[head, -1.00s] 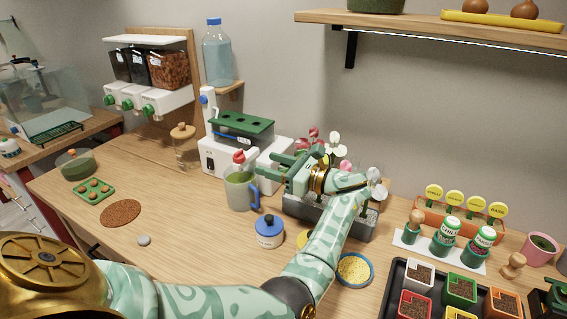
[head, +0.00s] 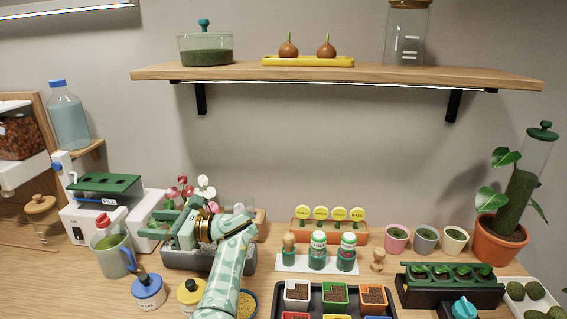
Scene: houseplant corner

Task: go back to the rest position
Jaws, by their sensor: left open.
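My left gripper (head: 160,226) shows in the head view at the left, with its arm coming up from the bottom edge. Its green fingers are open and point left, with nothing seen between them. It is above the grey planter box (head: 208,262), in front of the pink and white flowers, and near the green mug (head: 112,256). The arm hides part of the planter. My right gripper is not in view.
A white machine (head: 92,222) stands left of the gripper. Blue-lidded (head: 148,291) and yellow-lidded (head: 190,292) jars stand close to the arm. A wall shelf (head: 330,75) spans above. A seed tray (head: 335,300) and potted plant (head: 499,240) are to the right.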

